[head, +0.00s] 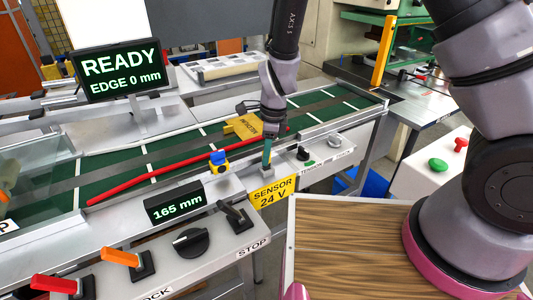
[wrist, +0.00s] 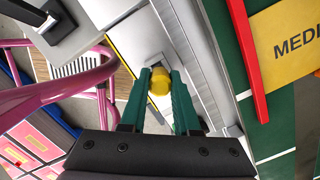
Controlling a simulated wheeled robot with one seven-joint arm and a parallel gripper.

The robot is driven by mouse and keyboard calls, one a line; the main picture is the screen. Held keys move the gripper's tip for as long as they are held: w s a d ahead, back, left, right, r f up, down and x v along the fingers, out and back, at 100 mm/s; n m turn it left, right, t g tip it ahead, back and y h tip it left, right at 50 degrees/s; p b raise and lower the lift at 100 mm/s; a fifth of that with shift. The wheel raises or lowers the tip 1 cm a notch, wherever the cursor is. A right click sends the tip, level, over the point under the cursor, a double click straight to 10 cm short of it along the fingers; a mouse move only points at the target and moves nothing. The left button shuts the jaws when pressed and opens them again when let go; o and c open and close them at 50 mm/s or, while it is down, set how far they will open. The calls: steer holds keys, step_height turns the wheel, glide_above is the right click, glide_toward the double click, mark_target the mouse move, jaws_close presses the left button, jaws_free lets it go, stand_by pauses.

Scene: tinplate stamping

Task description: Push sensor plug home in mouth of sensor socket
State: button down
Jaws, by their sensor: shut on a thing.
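My gripper (wrist: 160,84) is shut on the yellow sensor plug (wrist: 160,80), which sits between the teal fingertips in the wrist view. A small grey part, likely the sensor socket (wrist: 155,60), shows just beyond the plug on the metal rail. I cannot tell how far the plug sits in its mouth. In the head view my gripper (head: 267,160) points down at the conveyor's near rail, just above the yellow "SENSOR 24 V" label (head: 272,192). The plug and socket are mostly hidden there.
A yellow and blue device (head: 219,161) stands on the near rail to the left.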

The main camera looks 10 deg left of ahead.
steer(key=shift+f, duration=1.1)
steer(key=c, duration=0.6)
jaws_free()
steer(key=shift+o, duration=0.2)
steer(key=shift+r, duration=0.1)
steer(key=r, duration=0.6)
steer(key=d+r, duration=0.1)
steer(key=r, duration=0.3)
steer(key=shift+d, duration=0.1)
steer(key=shift+d+r, duration=0.1)
steer(key=shift+r, duration=0.2)
